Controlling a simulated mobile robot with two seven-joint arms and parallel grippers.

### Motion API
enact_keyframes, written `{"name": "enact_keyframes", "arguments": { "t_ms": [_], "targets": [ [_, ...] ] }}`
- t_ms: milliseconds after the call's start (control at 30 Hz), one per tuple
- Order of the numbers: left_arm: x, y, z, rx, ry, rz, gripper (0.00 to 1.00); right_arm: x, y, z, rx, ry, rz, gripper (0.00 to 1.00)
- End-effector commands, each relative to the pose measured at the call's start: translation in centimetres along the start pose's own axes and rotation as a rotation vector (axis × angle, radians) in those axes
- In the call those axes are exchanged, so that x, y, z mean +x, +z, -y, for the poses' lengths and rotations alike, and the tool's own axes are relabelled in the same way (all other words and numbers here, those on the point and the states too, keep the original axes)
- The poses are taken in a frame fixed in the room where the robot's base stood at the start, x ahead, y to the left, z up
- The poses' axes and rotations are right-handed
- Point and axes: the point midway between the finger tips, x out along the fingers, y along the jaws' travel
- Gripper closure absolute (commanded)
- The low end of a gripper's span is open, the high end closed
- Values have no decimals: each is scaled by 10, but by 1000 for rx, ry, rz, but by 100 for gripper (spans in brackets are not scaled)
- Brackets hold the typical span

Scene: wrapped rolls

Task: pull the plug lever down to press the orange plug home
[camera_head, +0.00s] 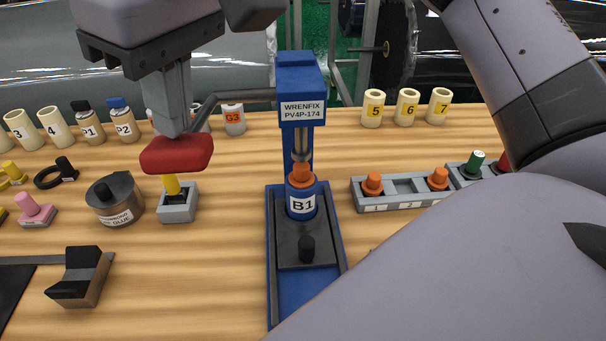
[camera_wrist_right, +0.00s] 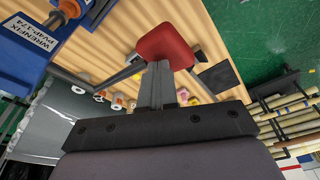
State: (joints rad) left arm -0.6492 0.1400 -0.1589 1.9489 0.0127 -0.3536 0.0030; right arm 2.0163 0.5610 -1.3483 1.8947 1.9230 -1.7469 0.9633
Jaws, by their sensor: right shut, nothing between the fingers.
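The blue press (camera_head: 302,85) labelled WRENFIX PV4P-174 stands mid-table. Its grey plug lever (camera_head: 236,95) reaches left and bends down to a red knob (camera_head: 178,154). The orange plug (camera_head: 302,173) sits in the top of the blue B1 holder (camera_head: 303,205), directly under the metal plunger (camera_head: 301,147). My right gripper (camera_head: 174,132) is shut and points down at the top of the knob; I cannot tell whether it touches. The right wrist view shows the fingers (camera_wrist_right: 156,88) against the red knob (camera_wrist_right: 165,46) in the picture. My left gripper is not in view.
Left of the press are a grey block with a yellow plug (camera_head: 177,204) and a glue tin (camera_head: 115,200). Right is a grey rack (camera_head: 405,190) with orange plugs. Numbered cream tubes (camera_head: 407,106) stand behind. My arm covers the lower right.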

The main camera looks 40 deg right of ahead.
Motion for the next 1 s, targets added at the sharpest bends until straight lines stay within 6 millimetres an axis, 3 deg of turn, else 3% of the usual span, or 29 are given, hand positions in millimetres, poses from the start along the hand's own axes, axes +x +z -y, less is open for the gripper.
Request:
{"name": "enact_keyframes", "arguments": {
  "t_ms": [1000],
  "targets": [
    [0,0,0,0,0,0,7,-81,-17,1,0,-1,-1,100]
  ]
}}
